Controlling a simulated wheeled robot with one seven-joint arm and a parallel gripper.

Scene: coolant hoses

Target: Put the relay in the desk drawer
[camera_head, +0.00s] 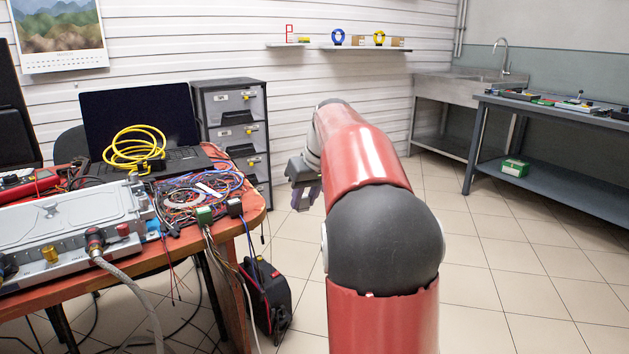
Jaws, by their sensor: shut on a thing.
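My gripper (304,196) is in the middle of the view, left of my red arm and pointing down over the floor. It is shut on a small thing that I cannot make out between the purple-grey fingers. I cannot pick out a relay for certain anywhere in view. A dark drawer unit with grey drawer fronts (236,137) stands behind the desk (250,214), against the wall. Its visible drawers look shut. My gripper is to the right of this unit and apart from it. No drawer shows in the desk itself.
The desk holds a laptop (136,112), a yellow cable coil (135,148), tangled wires and a large grey metal unit (72,225). A black case (266,300) stands on the floor by the desk. A workbench (560,164) is at the right. Tiled floor between is clear.

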